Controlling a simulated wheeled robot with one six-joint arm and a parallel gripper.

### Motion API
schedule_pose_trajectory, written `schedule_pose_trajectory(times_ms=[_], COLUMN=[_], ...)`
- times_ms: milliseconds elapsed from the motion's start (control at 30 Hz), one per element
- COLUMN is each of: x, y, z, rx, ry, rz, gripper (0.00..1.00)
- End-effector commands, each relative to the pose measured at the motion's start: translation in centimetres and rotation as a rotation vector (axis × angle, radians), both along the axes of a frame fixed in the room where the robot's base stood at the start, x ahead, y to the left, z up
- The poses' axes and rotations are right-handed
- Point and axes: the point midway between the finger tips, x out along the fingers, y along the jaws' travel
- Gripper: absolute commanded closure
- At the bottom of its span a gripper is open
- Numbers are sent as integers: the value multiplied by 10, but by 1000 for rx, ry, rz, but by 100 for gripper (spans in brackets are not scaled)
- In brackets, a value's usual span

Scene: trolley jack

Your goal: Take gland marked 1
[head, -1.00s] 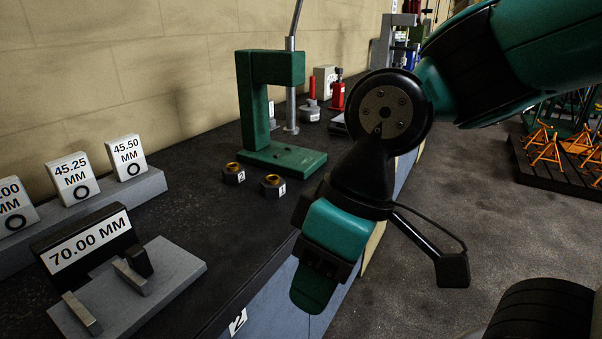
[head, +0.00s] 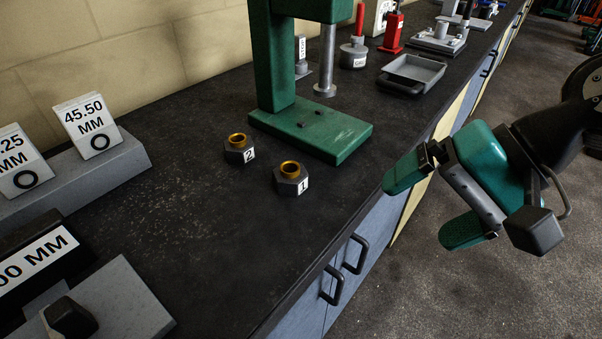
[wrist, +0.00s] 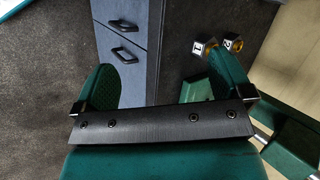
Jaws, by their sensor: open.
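The gland marked 1 (head: 290,180) is a dark hex nut with a brass-coloured ring on top. It stands upright on the dark bench top, its white label facing right. The gland marked 2 (head: 238,149) stands beside it, to the left and a little farther back. My gripper (head: 424,212) is open and empty, off the bench's front edge to the right of gland 1 and apart from it. In the wrist view, gland 1 (wrist: 203,47) and gland 2 (wrist: 232,45) show beyond the fingertip of the right-hand finger.
A green press frame (head: 320,135) stands just behind the glands. A grey tray (head: 412,73) lies farther along the bench. Gauge blocks with millimetre signs (head: 88,125) stand at left. Drawer handles (head: 345,270) stick out from the cabinet front.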

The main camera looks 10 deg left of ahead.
Motion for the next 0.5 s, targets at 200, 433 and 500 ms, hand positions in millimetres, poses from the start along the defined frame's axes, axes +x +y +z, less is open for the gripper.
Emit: schedule_pose_trajectory(times_ms=[200,433,500], x=[58,97,102], y=[22,23,24], z=[-25,-33,-34], rx=[328,548,575], ry=[578,1009,1064], rz=[-670,-1043,-1084], gripper=[2,2,2])
